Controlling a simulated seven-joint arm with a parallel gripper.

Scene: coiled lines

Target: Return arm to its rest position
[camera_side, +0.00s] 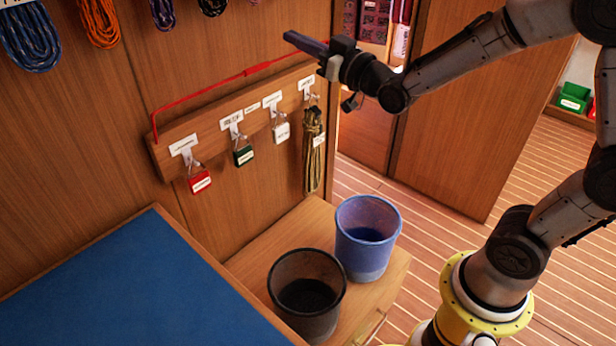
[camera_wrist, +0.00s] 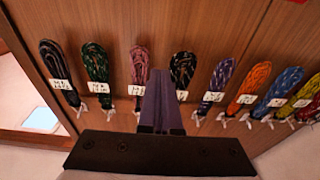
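My gripper (camera_side: 306,44) is raised at the upper middle of the side view, in front of the wooden wall and above the hook board's right end. Its dark fingers point left. In the wrist view the gripper's fingers (camera_wrist: 161,108) lie together, with nothing visible between them. The fingertips overlap the lower part of a black patterned coil (camera_wrist: 182,70) in that view; I cannot tell the distance. A khaki coil (camera_side: 313,150) hangs from the rightmost hook of the board, below my gripper.
Several coloured coils hang on the wall, including an orange coil (camera_wrist: 250,85). A blue bin (camera_side: 365,260) and a black bin (camera_side: 305,325) stand below, beside a blue-topped surface (camera_side: 130,290).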

